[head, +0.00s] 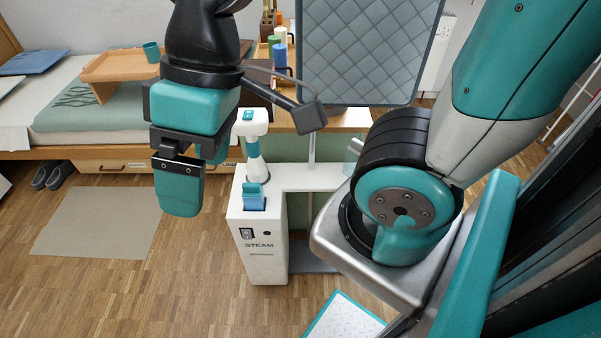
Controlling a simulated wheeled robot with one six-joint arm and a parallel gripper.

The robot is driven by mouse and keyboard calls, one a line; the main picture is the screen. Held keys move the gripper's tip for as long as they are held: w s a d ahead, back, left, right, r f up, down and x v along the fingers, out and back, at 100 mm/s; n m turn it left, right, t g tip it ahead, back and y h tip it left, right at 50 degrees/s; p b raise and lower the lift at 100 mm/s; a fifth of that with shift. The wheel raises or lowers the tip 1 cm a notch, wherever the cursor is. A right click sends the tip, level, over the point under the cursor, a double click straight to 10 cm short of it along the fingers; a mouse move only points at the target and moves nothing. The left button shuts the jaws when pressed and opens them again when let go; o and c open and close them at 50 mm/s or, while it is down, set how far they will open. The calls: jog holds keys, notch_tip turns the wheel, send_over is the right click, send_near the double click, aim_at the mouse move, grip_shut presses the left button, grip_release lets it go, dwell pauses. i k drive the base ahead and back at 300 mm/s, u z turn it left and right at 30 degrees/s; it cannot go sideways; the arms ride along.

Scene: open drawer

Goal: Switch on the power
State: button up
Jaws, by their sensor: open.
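A white garment steamer (264,262) with the word STEAM on its front stands on the floor at the middle of the head view. A small black-framed switch (246,233) is on its front face near the top left, with a small dark round knob or light (267,233) to its right. I cannot tell the switch's position. My gripper (204,178) hangs to the left of the steamer, fingers pointing down, open and apart from it. The near teal finger partly hides the far one. Nothing shows between the fingers.
A teal-and-white steamer head (252,135) rises behind the switch. A quilted board (372,48) stands at the back. A bed with a wooden tray (118,64) is at left, a beige mat (98,222) on the floor. Wooden floor is clear in front of the steamer.

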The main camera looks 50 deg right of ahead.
aim_at(247, 235)
jog(key=k, duration=1.35)
jog(key=z, duration=0.6)
jog(key=i, duration=1.2)
jog(key=u, duration=0.65)
